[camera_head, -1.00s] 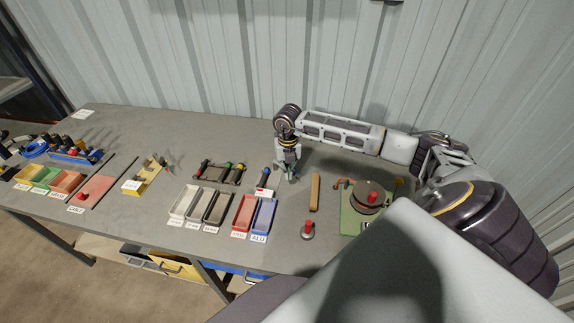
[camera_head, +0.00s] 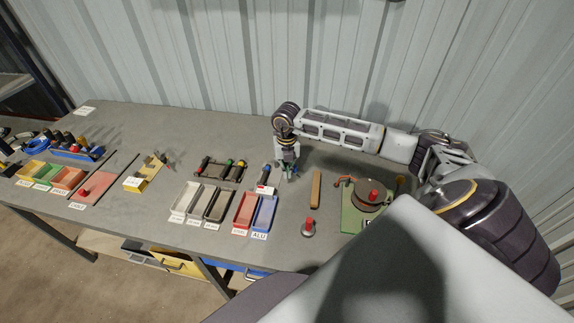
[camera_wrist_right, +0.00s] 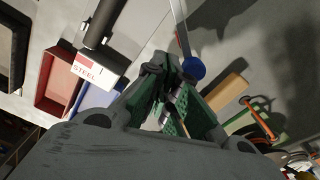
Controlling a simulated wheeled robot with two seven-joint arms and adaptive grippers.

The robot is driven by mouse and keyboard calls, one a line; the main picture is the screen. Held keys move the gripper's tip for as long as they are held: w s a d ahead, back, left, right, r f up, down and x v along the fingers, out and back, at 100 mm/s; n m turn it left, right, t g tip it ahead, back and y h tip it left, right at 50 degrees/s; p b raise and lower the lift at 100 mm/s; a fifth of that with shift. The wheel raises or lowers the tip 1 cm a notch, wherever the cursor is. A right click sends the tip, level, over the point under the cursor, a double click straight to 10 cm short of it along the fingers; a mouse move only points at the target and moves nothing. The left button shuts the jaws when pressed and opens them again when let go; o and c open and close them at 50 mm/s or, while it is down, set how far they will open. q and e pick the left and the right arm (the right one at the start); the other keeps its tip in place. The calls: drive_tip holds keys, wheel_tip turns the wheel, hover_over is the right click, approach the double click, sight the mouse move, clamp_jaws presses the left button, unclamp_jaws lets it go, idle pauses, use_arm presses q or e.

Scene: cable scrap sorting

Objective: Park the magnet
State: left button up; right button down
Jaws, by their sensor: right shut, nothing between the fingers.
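A dark rod-shaped tool (camera_head: 265,175) lies at a white block (camera_head: 265,190) behind the red and blue bins. In the right wrist view the dark cylinder (camera_wrist_right: 105,24) shows at the upper left, beside the white block with the STEEL label (camera_wrist_right: 96,70). It looks like the magnet, but I cannot be sure. My right gripper (camera_head: 287,172) is just right of this tool, low over the table and apart from it. In the right wrist view its green-padded fingers (camera_wrist_right: 172,98) are shut and empty. My left gripper is out of view.
A blue round piece (camera_wrist_right: 193,68) is beyond my right fingers. A wooden bar (camera_head: 316,190), a red-topped piece (camera_head: 308,228) and a green board (camera_head: 357,218) stand to the right. The red bin (camera_head: 237,226) and blue bin (camera_head: 260,226) are nearer. The table behind is clear.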

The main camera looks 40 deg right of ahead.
drive_tip(key=shift+r, duration=0.1)
wheel_tip(320, 180, up, 6)
drive_tip(key=p, duration=0.3)
idle(0.4)
drive_tip(key=shift+s+a+f, duration=0.1)
drive_tip(key=shift+f, duration=0.1)
idle(0.5)
